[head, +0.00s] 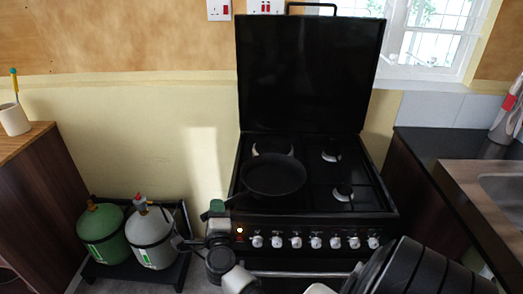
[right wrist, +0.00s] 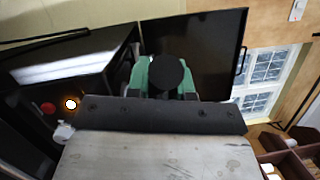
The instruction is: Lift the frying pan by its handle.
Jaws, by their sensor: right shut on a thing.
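The black frying pan (head: 274,175) is over the left front part of the hob in the head view. It looks level, and I cannot tell whether its base touches the hob. Its handle points to the lower left, past the stove's front edge. My right gripper (head: 217,209), with green fingertips, is shut on the handle near its end. In the right wrist view the green fingers of my right gripper (right wrist: 166,77) sit either side of a dark rounded shape, which hides what lies beyond. My left gripper is not in view.
The stove (head: 318,217) has its black lid (head: 308,75) raised behind the burners. White knobs line its front below the pan. Two gas bottles (head: 101,232) stand on the floor at left. A dark counter (head: 440,150) with a sink adjoins on the right.

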